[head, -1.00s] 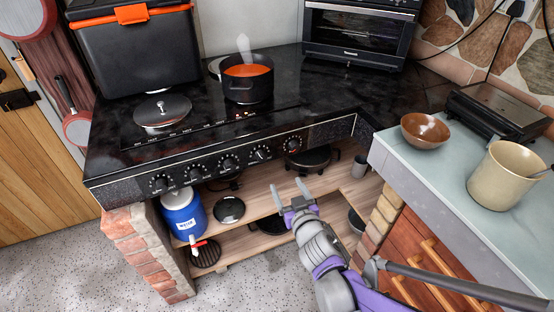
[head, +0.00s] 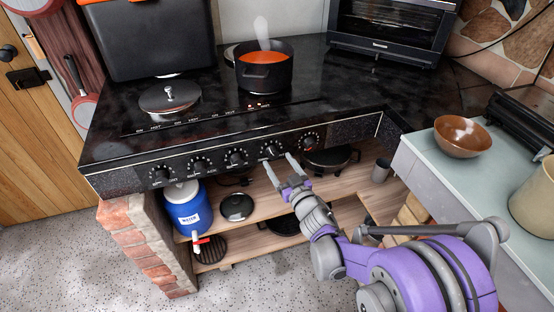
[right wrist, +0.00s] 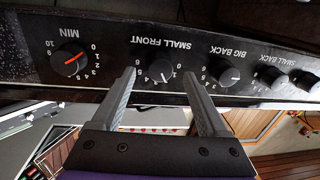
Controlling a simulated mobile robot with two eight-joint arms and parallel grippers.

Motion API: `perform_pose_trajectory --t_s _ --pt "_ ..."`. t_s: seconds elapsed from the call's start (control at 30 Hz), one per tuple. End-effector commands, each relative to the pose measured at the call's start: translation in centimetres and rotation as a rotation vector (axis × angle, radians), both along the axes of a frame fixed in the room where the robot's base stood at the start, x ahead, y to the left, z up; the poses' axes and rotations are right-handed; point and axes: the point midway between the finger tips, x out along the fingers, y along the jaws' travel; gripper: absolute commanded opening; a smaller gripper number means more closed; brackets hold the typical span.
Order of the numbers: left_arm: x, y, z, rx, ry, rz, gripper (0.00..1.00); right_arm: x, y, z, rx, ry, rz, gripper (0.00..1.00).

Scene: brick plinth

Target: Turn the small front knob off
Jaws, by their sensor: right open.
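The small front knob (right wrist: 160,72) is a black dial under the label "SMALL FRONT", which appears upside down in the right wrist view. Its white mark points to the lower side of that picture. In the head view this knob (head: 270,150) is second from the right on the stove's front panel. My right gripper (head: 280,159) is open and empty just in front of it. In the right wrist view its fingertips (right wrist: 159,74) lie to either side of the knob; contact cannot be told. My left gripper is not in view.
The MIN knob (right wrist: 70,60) and the big back knob (right wrist: 226,74) flank it. A steaming pot (head: 264,75) of orange soup and a lidded burner (head: 166,98) are on the black stovetop (head: 330,90). Red lights glow near the pot. A counter with a brown bowl (head: 462,136) stands right.

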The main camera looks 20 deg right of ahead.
Motion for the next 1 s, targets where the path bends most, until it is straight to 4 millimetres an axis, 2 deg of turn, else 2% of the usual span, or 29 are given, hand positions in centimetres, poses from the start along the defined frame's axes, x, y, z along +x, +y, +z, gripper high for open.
perform_pose_trajectory --t_s 0.2,0.5,0.57,0.93,1.0 --pt "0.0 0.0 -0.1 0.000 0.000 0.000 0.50 2.0 0.3 0.0 0.000 0.000 0.000 0.77" --pt "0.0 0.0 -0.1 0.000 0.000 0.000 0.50 2.2 0.3 0.0 0.000 0.000 -0.001 0.77" --pt "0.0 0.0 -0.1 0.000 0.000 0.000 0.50 2.2 0.3 0.0 0.000 0.000 -0.001 0.68" --pt "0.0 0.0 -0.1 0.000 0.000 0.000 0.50 2.2 0.3 0.0 0.000 0.000 -0.001 0.01" --pt "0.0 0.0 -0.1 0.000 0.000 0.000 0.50 2.2 0.3 0.0 0.000 0.000 -0.001 0.00"
